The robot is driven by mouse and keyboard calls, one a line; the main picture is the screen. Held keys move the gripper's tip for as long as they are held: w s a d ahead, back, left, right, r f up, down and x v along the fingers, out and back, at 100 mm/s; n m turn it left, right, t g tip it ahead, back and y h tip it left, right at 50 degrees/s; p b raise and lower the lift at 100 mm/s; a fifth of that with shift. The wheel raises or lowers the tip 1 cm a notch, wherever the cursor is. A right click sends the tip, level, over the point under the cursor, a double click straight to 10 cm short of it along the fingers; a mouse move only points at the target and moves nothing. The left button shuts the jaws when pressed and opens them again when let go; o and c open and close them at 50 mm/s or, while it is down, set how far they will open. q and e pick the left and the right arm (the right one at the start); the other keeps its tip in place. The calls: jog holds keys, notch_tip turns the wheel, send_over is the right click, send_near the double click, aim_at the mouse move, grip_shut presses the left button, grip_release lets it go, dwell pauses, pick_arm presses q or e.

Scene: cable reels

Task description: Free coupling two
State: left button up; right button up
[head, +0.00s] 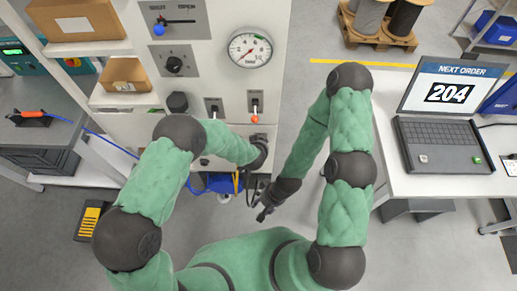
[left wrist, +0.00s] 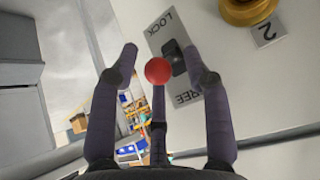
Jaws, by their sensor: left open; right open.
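In the left wrist view, a gold coupling (left wrist: 247,8) sits at the top right beside a tag (left wrist: 267,33) marked 2. Left of it is a grey plate (left wrist: 166,28) reading LOCK at one end and FREE at the other. Its dark lever has a red ball knob (left wrist: 158,71). My left gripper (left wrist: 159,49) is open, and the knob appears between its spread fingers; I cannot tell whether they touch it. In the head view the left gripper (head: 262,152) is at the cabinet's lower front, mostly hidden by its arm. My right gripper (head: 266,207) is open and empty, low beside the cabinet.
The white cabinet (head: 222,75) bears a gauge (head: 250,49), switches and levers. Shelves with boxes (head: 75,20) stand left. A table with a laptop (head: 440,145) showing NEXT ORDER 204 stands right. A pallet with reels (head: 379,38) is at the back.

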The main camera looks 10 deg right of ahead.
pick_arm(q)
jog(key=v, duration=1.1)
jog(key=shift+w+f, duration=0.1)
jog(key=s+a+f+n+g+b, duration=0.1)
jog(key=a+f+n+g+b, duration=0.1)
jog(key=a+f+b, duration=0.7)
jog(key=s+a+f+n+g+b, duration=0.2)
jog(key=s+a+f, duration=0.4)
jog(key=f, duration=0.4)
jog(key=s+a+f+n+g+b, duration=0.2)
jog(key=s+a+f+n+b, duration=0.3)
jog(key=s+f, duration=0.4)
notch_tip(320, 180, down, 2)
jog(key=shift+s+a+f+g+h+b, duration=0.15)
jog(key=shift+a+g+h+b, duration=0.2)
jog(key=shift+a+b, duration=0.35)
